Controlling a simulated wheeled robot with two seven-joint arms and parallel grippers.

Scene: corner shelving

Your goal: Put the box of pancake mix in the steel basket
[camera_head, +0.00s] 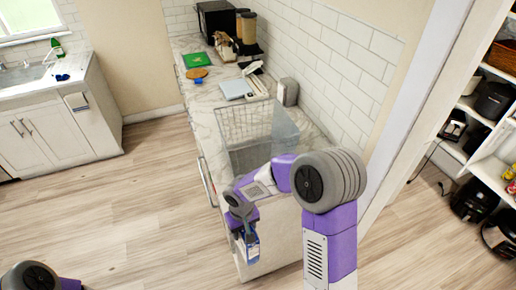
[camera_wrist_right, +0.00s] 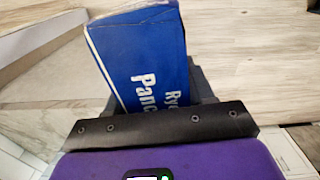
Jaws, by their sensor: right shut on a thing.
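The blue box of pancake mix (camera_wrist_right: 145,55) has white lettering reading in part "Rye" and "Panc". My right gripper (camera_wrist_right: 160,118) is shut on it. In the head view the box (camera_head: 251,248) hangs below the gripper (camera_head: 243,226), beside the front end of the counter cabinet and below the countertop. The steel basket (camera_head: 233,121) is a wire basket standing on the counter, behind and above my right gripper. My right arm covers part of its near lower side, and its inside is hard to make out. My left gripper is outside the view; only part of my left arm shows at bottom left.
The marble counter (camera_head: 207,108) runs back along the tiled wall. It holds a white flat item (camera_head: 235,89), a toaster (camera_head: 287,91), a green board (camera_head: 197,60) and a black microwave (camera_head: 217,22). Open wooden floor (camera_head: 130,210) lies left. Pantry shelves (camera_head: 487,100) stand right.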

